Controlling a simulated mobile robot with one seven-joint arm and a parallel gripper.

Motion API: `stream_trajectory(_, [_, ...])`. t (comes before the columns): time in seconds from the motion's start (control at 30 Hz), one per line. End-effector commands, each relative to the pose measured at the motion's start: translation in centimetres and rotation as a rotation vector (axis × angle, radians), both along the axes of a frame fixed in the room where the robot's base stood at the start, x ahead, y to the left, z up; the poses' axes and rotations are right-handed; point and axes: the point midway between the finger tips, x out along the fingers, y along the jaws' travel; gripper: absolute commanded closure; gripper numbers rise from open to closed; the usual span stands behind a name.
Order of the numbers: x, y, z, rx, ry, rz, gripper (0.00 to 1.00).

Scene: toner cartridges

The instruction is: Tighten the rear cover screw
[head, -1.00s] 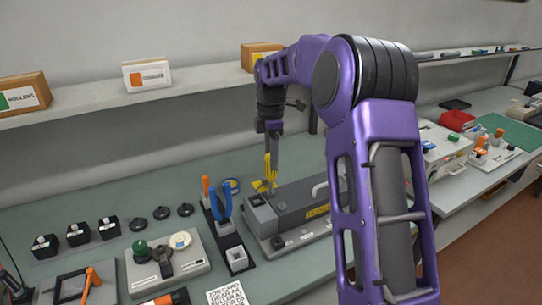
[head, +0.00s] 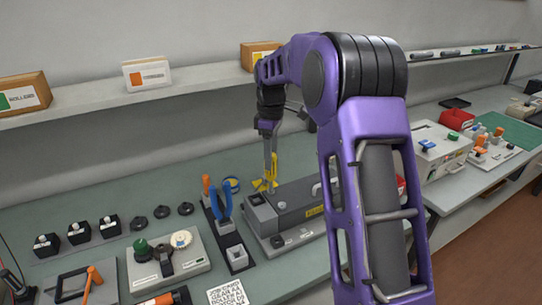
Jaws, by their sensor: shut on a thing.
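The grey cartridge unit (head: 306,205) lies on a base on the bench, with a yellow label on its front side. My gripper (head: 268,180) points down at the left rear end of the unit. The rear cover screw is too small or hidden to make out. My purple arm covers the unit's right end.
A black rack (head: 228,240) with an orange-handled tool and blue-handled pliers (head: 224,202) stands close left of the unit. A blue and yellow round thing (head: 232,184) lies behind it. A shelf (head: 120,105) with boxes runs above the bench. A grey fixture (head: 168,262) with knobs is farther left.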

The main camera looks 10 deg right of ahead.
Motion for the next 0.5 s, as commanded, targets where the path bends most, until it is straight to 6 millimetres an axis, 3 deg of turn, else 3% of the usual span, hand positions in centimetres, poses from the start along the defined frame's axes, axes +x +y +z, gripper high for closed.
stream_trajectory(0.5, [-0.15,0.06,-0.22,-0.001,0.007,-0.58,1.0])
